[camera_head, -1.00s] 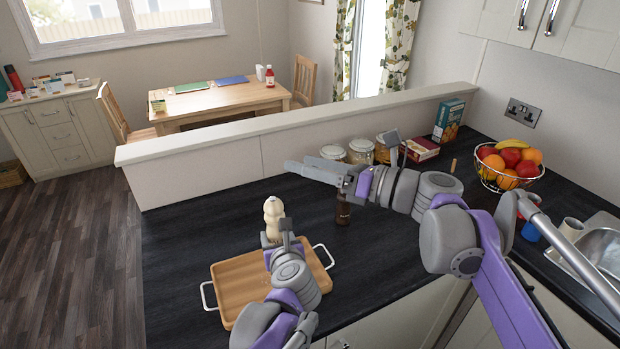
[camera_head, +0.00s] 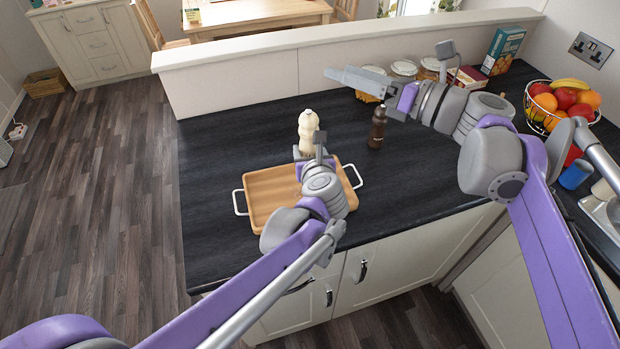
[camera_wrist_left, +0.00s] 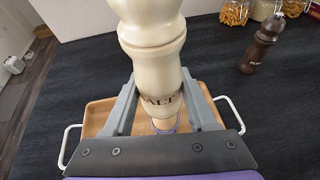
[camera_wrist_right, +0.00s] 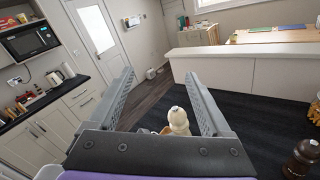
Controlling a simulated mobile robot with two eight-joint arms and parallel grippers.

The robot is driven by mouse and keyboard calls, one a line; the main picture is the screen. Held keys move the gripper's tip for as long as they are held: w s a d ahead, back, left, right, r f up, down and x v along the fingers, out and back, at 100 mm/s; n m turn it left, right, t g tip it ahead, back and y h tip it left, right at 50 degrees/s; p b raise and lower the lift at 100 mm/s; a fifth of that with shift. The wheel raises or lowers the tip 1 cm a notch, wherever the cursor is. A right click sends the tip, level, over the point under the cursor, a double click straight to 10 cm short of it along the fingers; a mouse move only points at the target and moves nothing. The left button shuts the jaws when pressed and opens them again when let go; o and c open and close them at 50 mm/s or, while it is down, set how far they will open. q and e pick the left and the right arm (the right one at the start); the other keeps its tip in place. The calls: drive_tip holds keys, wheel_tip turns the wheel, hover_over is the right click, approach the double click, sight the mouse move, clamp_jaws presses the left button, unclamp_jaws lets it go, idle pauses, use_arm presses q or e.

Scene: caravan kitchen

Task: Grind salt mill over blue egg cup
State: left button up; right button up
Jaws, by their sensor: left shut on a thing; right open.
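The cream salt mill (camera_head: 308,128) stands upright in my left gripper (camera_head: 308,154), at the back edge of the wooden tray. In the left wrist view the fingers are shut on both sides of the mill (camera_wrist_left: 153,50), around its lettered lower body. Below the mill, a small blue rim (camera_wrist_left: 153,127) with something brown inside shows over the tray; it looks like the blue egg cup, mostly hidden. My right gripper (camera_wrist_right: 160,80) is open and empty. In the head view it is held above the counter, near the jars.
The wooden tray (camera_head: 262,200) with white handles lies on the dark counter. A dark pepper mill (camera_head: 377,128) stands right of it. Jars (camera_head: 404,69), boxes and a fruit basket (camera_head: 560,105) stand farther right, with a blue cup (camera_head: 575,174) by the sink. A low wall (camera_head: 240,85) runs behind.

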sight(309, 120)
wheel_tip(309, 120, down, 14)
drive_tip(key=w+d+n+g+y, duration=0.1)
drive_tip(key=w+n+g+y, duration=0.3)
drive_tip(key=n, duration=0.8)
drive_tip(key=w+a+g+h, duration=0.1)
drive_tip(key=a, duration=1)
drive_tip(key=shift+w+h, duration=0.3)
drive_tip(key=shift+w, duration=0.05)
clamp_jaws()
drive_tip(key=m+t+h, duration=0.1)
drive_tip(key=t, duration=0.1)
drive_tip(key=m+t+h, duration=0.1)
drive_tip(key=m+t, duration=0.1)
drive_tip(key=shift+w+d+t, duration=0.1)
drive_tip(key=shift+w+t, duration=0.2)
drive_tip(key=shift+w, duration=0.05)
